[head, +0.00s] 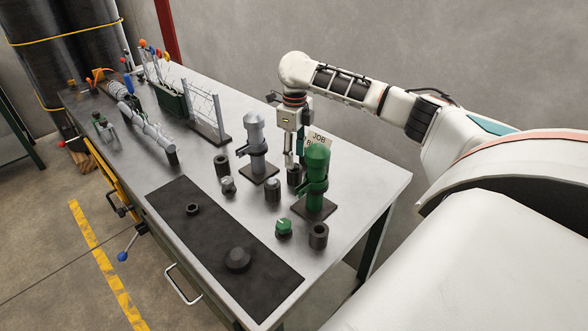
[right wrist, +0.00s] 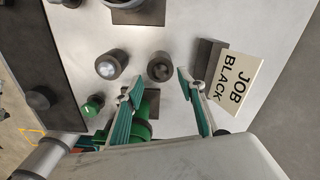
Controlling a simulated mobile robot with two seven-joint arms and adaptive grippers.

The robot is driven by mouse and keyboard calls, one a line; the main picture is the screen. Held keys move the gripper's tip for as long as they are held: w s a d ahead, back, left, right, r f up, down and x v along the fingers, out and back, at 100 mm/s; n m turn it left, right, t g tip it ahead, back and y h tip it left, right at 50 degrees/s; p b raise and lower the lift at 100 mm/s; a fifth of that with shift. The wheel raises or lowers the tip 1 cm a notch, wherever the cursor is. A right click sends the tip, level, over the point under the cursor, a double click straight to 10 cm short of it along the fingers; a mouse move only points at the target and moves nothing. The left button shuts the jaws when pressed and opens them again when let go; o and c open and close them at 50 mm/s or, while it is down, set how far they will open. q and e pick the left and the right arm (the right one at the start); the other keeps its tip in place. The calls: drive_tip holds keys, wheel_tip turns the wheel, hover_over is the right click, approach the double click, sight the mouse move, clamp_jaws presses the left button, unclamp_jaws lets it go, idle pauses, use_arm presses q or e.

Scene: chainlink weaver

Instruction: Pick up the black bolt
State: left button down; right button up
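My right gripper (head: 292,160) hangs over the bench, fingers pointing down; the right wrist view shows the two fingers (right wrist: 160,84) spread apart with nothing gripped. A dark round piece in a dark cylindrical holder (right wrist: 160,66) lies just beyond the fingertips, roughly between them; it looks like the black bolt, but I cannot tell whether the holder is filled. In the head view this dark cylinder (head: 294,175) stands beside the green post. A second black rounded piece (head: 238,259) lies on the black mat. My left gripper is not in view.
A green clamp post (head: 316,180) and a grey one (head: 257,145) stand close to the right gripper. The "JOB BLACK" card (right wrist: 228,76) is beside it. A grey-topped cylinder (right wrist: 111,64) is nearby. The black mat (head: 205,235) is mostly bare.

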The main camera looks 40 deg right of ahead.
drive_tip(key=shift+f, duration=1.3)
clamp_jaws()
drive_tip(key=shift+w+r, duration=0.1)
drive_tip(key=shift+r, duration=0.05)
